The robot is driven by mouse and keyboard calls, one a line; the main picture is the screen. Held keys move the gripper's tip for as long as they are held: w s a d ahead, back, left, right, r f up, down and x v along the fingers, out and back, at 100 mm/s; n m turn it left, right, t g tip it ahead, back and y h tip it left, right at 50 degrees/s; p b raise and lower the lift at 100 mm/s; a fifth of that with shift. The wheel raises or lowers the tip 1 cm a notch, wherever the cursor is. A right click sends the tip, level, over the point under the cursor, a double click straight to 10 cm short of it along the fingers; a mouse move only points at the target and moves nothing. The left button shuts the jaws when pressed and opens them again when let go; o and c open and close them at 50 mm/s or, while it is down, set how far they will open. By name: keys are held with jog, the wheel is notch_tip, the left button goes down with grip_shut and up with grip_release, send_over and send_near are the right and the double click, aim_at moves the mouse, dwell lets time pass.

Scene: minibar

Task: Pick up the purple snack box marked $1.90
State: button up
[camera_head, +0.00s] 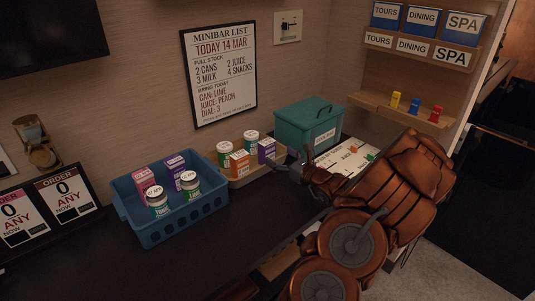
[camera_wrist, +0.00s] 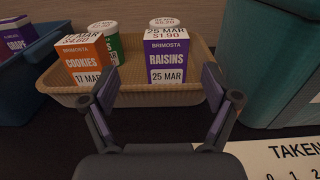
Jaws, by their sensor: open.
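The purple raisins box (camera_wrist: 166,62) has a white top reading 25 MAR and $1.90. It stands upright in the tan tray (camera_wrist: 135,98), and it also shows in the head view (camera_head: 267,151). My gripper (camera_wrist: 160,88) is open and empty, its two fingers spread in front of the box and to either side of it in the picture. My gripper (camera_head: 300,168) is just right of the tray in the head view. I see no contact between the fingers and the box. The box's lower front is partly hidden by the tray's rim.
An orange cookies box (camera_wrist: 84,60) stands left of the raisins, with a green white-lidded tub (camera_wrist: 107,38) behind. Another white lid (camera_wrist: 162,21) shows behind the raisins. A blue basket (camera_head: 180,228) is left; a teal bin (camera_head: 308,124) and white board (camera_head: 345,158) are right.

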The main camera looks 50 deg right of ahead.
aim_at(271, 147)
jog(key=shift+w+d+p, duration=0.15)
jog(key=shift+w+d, duration=0.15)
jog(key=shift+w, duration=0.95)
jog(key=shift+w+d+p, duration=0.15)
jog(key=shift+w+d, duration=0.1)
jog(key=shift+w, duration=1)
jog(key=shift+w+d+p, duration=0.15)
jog(key=shift+w+d, duration=0.15)
jog(key=shift+w, duration=0.95)
jog(key=c, duration=1.3)
jog(key=shift+r, duration=0.1)
